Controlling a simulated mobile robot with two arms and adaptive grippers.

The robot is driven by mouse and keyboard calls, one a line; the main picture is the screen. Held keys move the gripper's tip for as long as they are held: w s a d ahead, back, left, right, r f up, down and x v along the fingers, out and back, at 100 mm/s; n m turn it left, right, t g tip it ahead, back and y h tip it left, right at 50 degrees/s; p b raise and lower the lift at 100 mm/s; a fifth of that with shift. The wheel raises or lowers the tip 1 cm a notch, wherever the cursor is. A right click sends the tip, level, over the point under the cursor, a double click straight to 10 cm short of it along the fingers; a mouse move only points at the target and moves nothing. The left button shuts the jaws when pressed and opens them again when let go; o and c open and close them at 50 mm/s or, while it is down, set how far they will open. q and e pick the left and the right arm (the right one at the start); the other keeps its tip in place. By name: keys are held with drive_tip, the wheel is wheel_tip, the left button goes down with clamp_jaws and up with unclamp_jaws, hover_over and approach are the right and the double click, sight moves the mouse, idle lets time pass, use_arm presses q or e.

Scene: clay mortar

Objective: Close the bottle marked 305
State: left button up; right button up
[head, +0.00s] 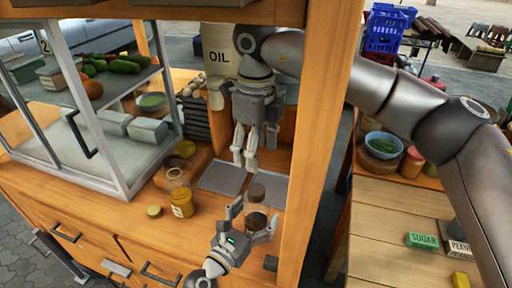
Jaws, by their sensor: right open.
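My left gripper (255,215) is low at the counter's front right, its fingers closed around the sides of a small clear jar with dark brown contents (256,193). My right gripper (245,150) hangs above and behind it, pointing down, open and empty over the grey mats. A yellow jar with a label (182,204) stands on the counter to the left. A small round yellow lid (154,211) lies beside it. A brownish jar (176,177) stands just behind. The number 305 cannot be read on any of them.
A glass display case (110,130) with vegetables stands at the left. Grey mats (222,177) lie mid-counter. A wooden post (325,130) rises to the right of the grippers. Beyond it, a side table holds a blue bowl (383,144) and a green SUGAR box (422,241).

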use_arm(q)
drive_tip(key=v, duration=1.2)
idle(0.6)
